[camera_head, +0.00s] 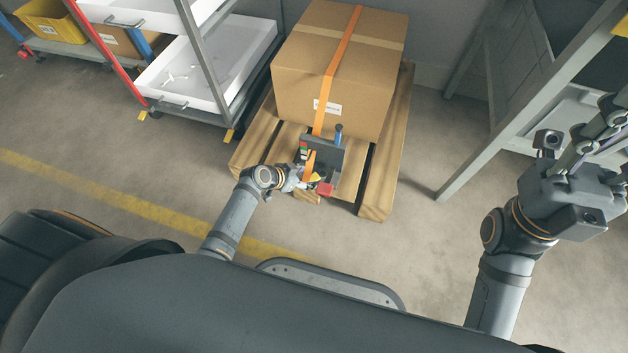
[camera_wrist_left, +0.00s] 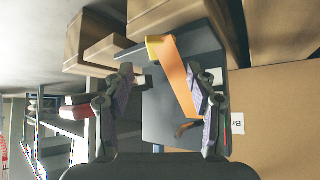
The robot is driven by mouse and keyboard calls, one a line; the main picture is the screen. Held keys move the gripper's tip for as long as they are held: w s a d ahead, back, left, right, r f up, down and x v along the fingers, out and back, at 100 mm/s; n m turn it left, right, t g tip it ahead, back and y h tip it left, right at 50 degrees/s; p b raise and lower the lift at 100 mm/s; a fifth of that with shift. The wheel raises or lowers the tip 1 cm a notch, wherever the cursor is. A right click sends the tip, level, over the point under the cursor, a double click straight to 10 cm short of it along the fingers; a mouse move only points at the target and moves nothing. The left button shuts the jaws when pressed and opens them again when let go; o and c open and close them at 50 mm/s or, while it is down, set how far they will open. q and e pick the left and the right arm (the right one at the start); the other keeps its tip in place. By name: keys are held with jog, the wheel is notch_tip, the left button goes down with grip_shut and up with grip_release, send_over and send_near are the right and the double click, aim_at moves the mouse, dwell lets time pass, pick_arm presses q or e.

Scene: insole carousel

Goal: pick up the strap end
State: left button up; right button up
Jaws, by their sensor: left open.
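The orange strap end (camera_wrist_left: 175,75) has a yellow tip and hangs in front of a dark grey tensioner device (camera_wrist_left: 155,120). In the head view the strap end (camera_head: 309,165) shows beside the device (camera_head: 325,151), at the front of the box. My left gripper (camera_head: 306,177) is at the strap end. In the left wrist view the left gripper (camera_wrist_left: 162,82) is open, with the strap between its fingers, nearer the right one; I see no clear grip on it. My right gripper (camera_head: 590,140) is far to the right, partly cut off by the picture edge.
A cardboard box (camera_head: 295,83) with an orange strap over it stands on a wooden pallet (camera_head: 376,190). A shelf cart with white trays (camera_head: 205,95) is at the upper left. A grey metal frame (camera_head: 500,135) stands right. The floor between is clear.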

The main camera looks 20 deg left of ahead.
aim_at(314, 177)
pick_arm(q)
jog(key=b+x, duration=0.1)
jog(key=x, duration=0.2)
jog(key=shift+s+a+f, duration=0.1)
jog(key=shift+a+f, duration=0.05)
jog(key=shift+f, duration=0.05)
jog(key=shift+r, duration=0.15)
grip_shut()
